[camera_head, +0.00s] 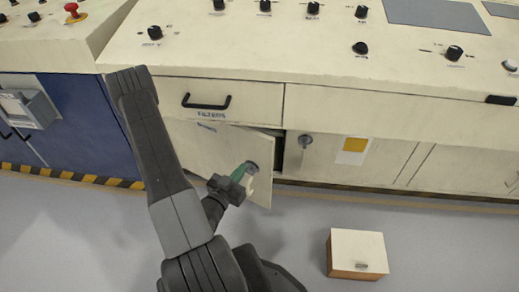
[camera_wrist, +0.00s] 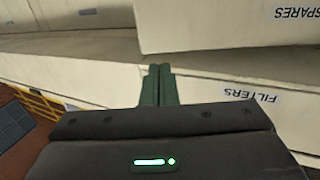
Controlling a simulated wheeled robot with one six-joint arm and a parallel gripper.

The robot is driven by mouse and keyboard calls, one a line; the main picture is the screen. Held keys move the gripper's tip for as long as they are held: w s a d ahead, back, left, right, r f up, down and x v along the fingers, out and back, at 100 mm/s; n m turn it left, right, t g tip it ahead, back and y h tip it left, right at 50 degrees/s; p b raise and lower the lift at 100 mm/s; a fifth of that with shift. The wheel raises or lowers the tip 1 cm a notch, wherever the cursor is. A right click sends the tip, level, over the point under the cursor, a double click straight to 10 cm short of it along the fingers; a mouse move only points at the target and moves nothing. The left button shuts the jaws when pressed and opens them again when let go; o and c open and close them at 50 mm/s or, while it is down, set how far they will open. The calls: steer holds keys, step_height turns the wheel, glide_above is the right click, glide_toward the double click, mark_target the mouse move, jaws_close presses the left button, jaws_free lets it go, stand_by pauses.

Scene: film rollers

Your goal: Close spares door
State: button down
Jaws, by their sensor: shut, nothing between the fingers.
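The spares door (camera_head: 215,150) is a cream panel below the filters drawer, partly open. Its right edge stands out from the cabinet, with a dark gap (camera_head: 280,152) behind it.
The filters drawer (camera_head: 230,100) above is shut, with a black handle. A neighbouring cabinet door (camera_head: 340,160) with a yellow label is shut. A small cream-and-brown box (camera_head: 357,250) sits on the floor at right. A blue cabinet (camera_head: 85,110) stands left. Grey floor between is clear.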

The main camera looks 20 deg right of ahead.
mark_target(262, 143)
steer(key=x, duration=1.1)
